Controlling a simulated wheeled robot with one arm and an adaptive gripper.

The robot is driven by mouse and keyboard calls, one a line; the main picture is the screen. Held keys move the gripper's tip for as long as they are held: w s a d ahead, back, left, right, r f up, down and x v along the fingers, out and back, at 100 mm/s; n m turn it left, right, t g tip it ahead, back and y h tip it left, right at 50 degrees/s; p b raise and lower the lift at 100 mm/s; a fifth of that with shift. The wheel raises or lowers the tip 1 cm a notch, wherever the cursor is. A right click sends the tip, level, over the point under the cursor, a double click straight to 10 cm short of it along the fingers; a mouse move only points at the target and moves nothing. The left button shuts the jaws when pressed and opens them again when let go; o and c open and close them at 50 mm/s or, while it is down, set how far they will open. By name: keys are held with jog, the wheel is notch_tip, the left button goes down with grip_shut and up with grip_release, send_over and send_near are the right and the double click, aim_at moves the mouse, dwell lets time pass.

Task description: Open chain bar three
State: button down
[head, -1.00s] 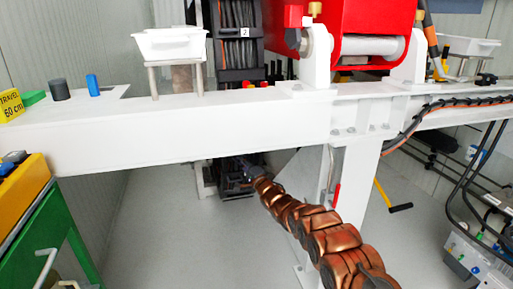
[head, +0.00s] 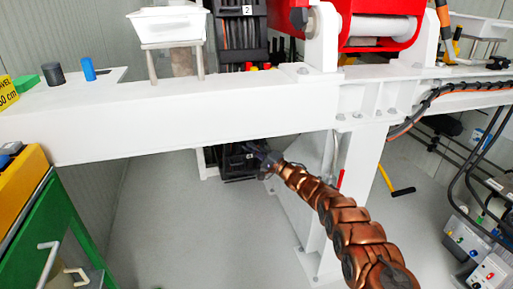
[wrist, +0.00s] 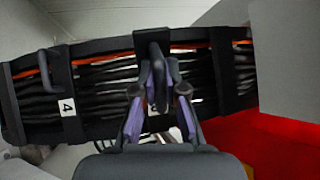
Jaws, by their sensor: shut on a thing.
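A dark cable chain with black and orange cables runs across the wrist view. Dark chain bars with handles cross it. One bar (wrist: 62,75), at the left, carries a label reading 4. My gripper (wrist: 158,85) is shut on the handle (wrist: 155,50) of the middle chain bar; its fingers hide part of that bar, and I cannot read its number. In the head view my gripper (head: 266,160) is small and dark under the white beam, at the lower part of the chain (head: 236,160). A bar labelled 2 (head: 247,10) shows higher up.
The white beam (head: 170,130) crosses above my arm, and its white post (head: 355,190) stands to the right. A red housing (wrist: 280,140) fills the wrist view's lower right. A green and yellow cabinet (head: 40,220) stands at left. The floor between is clear.

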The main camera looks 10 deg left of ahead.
jog(key=c, duration=1.2)
grip_release()
jog(key=shift+r, duration=0.15)
